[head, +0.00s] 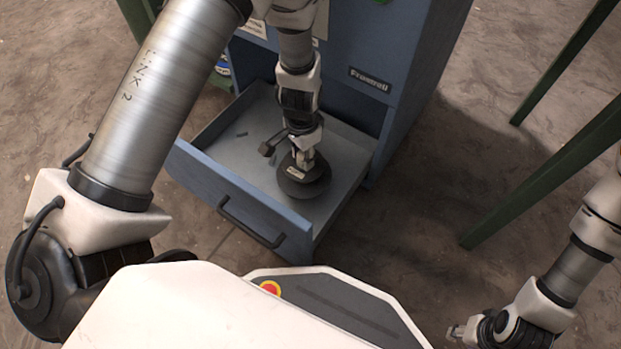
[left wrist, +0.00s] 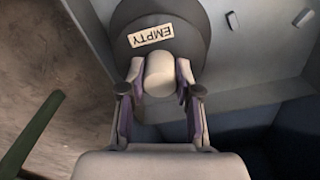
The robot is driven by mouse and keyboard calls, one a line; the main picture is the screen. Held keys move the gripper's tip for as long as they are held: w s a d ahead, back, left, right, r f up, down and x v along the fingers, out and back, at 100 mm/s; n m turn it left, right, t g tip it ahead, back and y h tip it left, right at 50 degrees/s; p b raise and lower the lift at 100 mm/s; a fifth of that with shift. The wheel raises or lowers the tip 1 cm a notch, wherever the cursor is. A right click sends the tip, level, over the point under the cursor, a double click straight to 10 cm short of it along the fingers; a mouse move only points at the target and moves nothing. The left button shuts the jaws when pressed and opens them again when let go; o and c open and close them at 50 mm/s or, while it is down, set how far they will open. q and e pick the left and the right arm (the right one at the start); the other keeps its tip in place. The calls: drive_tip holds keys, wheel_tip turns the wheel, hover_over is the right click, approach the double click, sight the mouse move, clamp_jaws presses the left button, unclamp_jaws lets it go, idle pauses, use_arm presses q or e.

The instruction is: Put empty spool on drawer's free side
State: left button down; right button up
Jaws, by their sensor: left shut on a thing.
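The empty spool (head: 304,186) is a dark grey disc with a label reading EMPTY. It shows in the left wrist view (left wrist: 193,28) with a pale round hub between my fingers. My left gripper (head: 304,163) reaches down into the open drawer (head: 349,178) and is shut on the spool's hub. The spool is at the drawer's right side, low over or on its floor; I cannot tell whether it touches. My right gripper (head: 456,331) is at the lower right, far from the drawer, and its opening is too small to judge.
The drawer belongs to a blue cabinet (head: 410,60) and has a dark front handle (head: 251,222). Small dark bits (head: 242,134) lie on its left floor. Green legs (head: 545,170) stand on the right. Brown floor (head: 420,235) is clear between.

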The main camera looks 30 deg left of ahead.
sight(304, 175)
use_arm(q)
wheel_tip(304, 175, down, 9)
drive_tip(key=b, duration=0.5)
drive_tip(key=shift+r, duration=0.15)
drive_tip(key=c, duration=0.8)
unclamp_jaws()
drive_tip(key=shift+f, duration=0.2)
wheel_tip(304, 175, up, 12)
drive_tip(key=p, duration=0.8)
drive_tip(key=shift+r, duration=0.2)
